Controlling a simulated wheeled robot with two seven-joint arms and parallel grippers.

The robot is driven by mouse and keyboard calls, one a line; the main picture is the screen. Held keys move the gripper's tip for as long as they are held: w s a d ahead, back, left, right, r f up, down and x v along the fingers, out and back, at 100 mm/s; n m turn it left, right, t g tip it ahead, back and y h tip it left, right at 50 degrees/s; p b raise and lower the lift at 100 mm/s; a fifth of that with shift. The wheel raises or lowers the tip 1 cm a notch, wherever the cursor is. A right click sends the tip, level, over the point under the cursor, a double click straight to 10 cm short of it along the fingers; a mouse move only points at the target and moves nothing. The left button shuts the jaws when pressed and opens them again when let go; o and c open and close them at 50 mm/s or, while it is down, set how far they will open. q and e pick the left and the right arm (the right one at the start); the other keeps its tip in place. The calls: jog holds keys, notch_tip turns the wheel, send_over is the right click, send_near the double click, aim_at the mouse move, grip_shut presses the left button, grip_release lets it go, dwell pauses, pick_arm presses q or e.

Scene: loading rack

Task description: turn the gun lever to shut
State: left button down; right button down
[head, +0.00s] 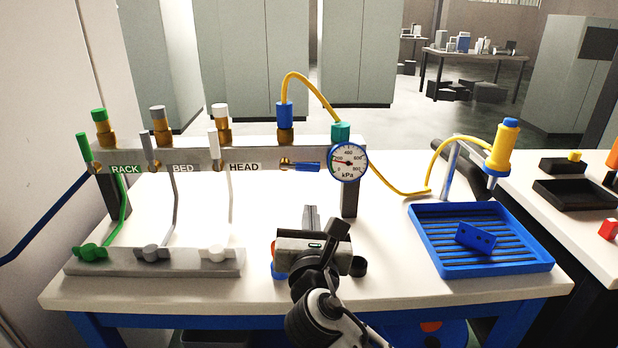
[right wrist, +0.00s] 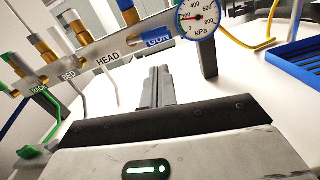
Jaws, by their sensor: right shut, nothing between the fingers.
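The gun lever (head: 305,166) is the blue handle on the grey manifold rail, left of the gauge. It lies level along the rail, pointing right from its brass pivot. In the right wrist view the GUN label (right wrist: 157,42) shows, with blue around it. My right gripper (head: 310,212) is shut and empty, in front of and below the lever, apart from it. Its fingers (right wrist: 160,75) point toward the rail in the right wrist view. The pressure gauge (head: 348,162) has a red needle on the left part of its dial. My left gripper is not in view.
The RACK (head: 84,147), BED (head: 147,148) and HEAD (head: 213,143) levers stand roughly upright on the rail. A grey block with hose fittings (head: 155,262) lies front left. A blue tray (head: 480,268) and yellow gun (head: 502,147) are at right.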

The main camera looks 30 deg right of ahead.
aim_at(305, 167)
jog(key=x, duration=1)
jog(key=shift+p, duration=0.35)
